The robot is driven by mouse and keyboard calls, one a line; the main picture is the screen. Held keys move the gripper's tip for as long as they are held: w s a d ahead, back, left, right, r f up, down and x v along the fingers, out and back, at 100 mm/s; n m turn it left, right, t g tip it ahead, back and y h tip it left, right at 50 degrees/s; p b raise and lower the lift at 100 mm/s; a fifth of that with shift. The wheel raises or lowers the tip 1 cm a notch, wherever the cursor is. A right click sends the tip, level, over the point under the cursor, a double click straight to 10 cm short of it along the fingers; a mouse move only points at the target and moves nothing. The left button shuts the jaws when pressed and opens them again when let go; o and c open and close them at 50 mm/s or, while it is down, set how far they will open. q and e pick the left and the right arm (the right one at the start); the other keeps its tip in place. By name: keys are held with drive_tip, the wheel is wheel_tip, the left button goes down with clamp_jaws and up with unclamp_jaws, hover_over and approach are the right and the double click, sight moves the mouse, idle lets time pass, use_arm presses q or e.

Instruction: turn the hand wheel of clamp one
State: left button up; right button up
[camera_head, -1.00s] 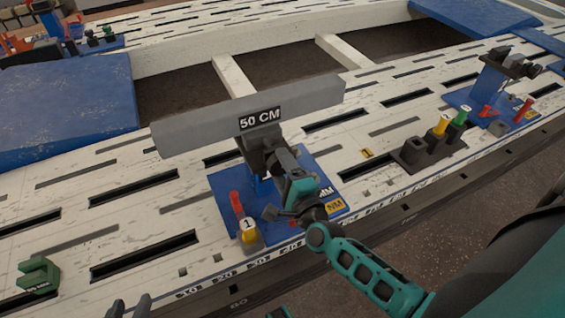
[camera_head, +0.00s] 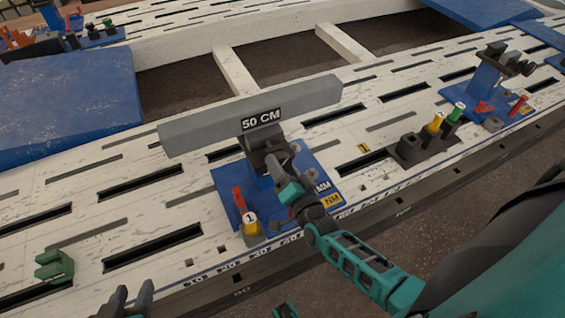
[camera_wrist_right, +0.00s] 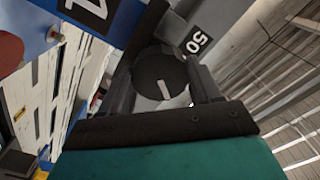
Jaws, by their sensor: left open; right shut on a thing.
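Clamp one is a dark vise on a blue base (camera_head: 226,185), with a yellow piece marked 1 (camera_head: 250,224) at its near left corner. Its jaws hold a grey bar (camera_head: 200,128) labelled 50 CM. My right gripper (camera_head: 278,162) is at the near side of the clamp. In the right wrist view the round dark hand wheel (camera_wrist_right: 160,76), with a pale line on its face, sits between the two fingers, and the gripper is shut on it. In the head view the gripper hides the wheel. My left gripper (camera_head: 130,300) is open and empty at the bottom edge.
A red lever (camera_head: 239,198) stands on the base. A green C-shaped piece (camera_head: 54,266) lies at the left. A dark rack with yellow and green pieces (camera_head: 425,145) and another clamp (camera_head: 488,75) stand to the right. The slotted white bench is clear between them.

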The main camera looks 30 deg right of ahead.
use_arm(q)
drive_tip(key=shift+w+a+r+p, duration=0.1)
drive_tip(key=shift+r+p, duration=1)
drive_tip(key=shift+r, duration=0.05)
use_arm(e)
drive_tip(key=shift+n, duration=3.7)
use_arm(q)
drive_tip(key=shift+s+f, duration=0.25)
use_arm(e)
drive_tip(key=o, duration=0.6)
use_arm(q)
drive_tip(key=shift+w+r, duration=0.1)
drive_tip(key=shift+r, duration=0.15)
use_arm(e)
drive_tip(key=o, duration=0.5)
drive_tip(key=shift+c, duration=0.2)
use_arm(q)
drive_tip(key=shift+s+a+p, duration=0.3)
drive_tip(key=shift+a+p, duration=0.2)
drive_tip(key=shift+p, duration=0.4)
use_arm(e)
drive_tip(key=s, duration=1.3)
drive_tip(key=shift+a, duration=0.4)
